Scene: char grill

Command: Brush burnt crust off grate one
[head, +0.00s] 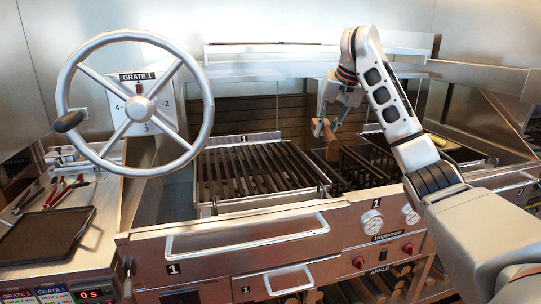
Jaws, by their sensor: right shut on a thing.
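Grate one (232,174) is a rack of dark parallel bars in a steel frame, marked with a 1, left of centre. Burnt crust cannot be told apart from the dark bars at this size. My right gripper (330,122) reaches in from the right, beyond the grate's right side, and is shut on a brown wooden piece (332,142). This looks like the brush's handle; bristles cannot be made out. The piece is to the right of grate one, seemingly apart from it and over the dark gap between the grates. My left gripper is out of view.
A large handwheel (203,121) with a GRATE 1 dial stands at the front left. A dark tray (45,236) and tongs (65,190) lie on the left counter. A second grate (378,146) is partly hidden by my right arm. Drawer handles (250,239) stick out in front.

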